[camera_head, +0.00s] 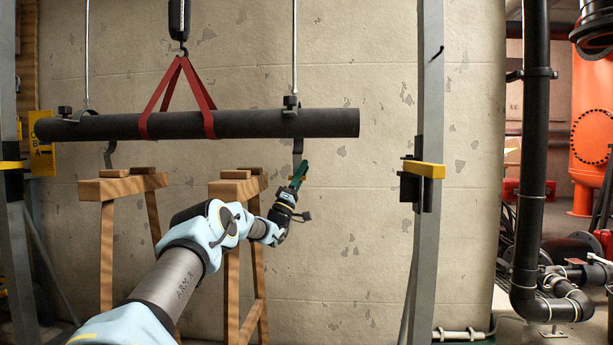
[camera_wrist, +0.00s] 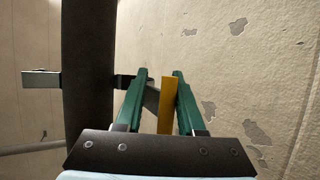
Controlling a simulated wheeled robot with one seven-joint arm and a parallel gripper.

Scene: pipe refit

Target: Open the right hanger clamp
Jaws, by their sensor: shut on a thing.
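The right hanger clamp (camera_head: 291,104) sits on the dark pipe (camera_head: 255,124) at the foot of a thin rod. Its dark lower strap (camera_head: 298,148) hangs below the pipe. My gripper (camera_head: 301,172) is just under the pipe at the strap's lower end. In the wrist view my gripper (camera_wrist: 160,74) has its green fingers on either side of a yellow tab (camera_wrist: 165,108) and is shut on it. The grey strap end (camera_wrist: 151,97) shows beside the tab. The pipe (camera_wrist: 88,80) stands left of the fingers, and the clamp (camera_wrist: 42,79) reaches past it.
A red sling (camera_head: 207,97) on a hook (camera_head: 180,48) holds the pipe. The left clamp's lower strap (camera_head: 110,154) hangs down. Wooden trestles (camera_head: 236,189) stand below, close to my arm. A grey post (camera_head: 430,80) with a yellow-topped bracket (camera_head: 424,169) stands at right.

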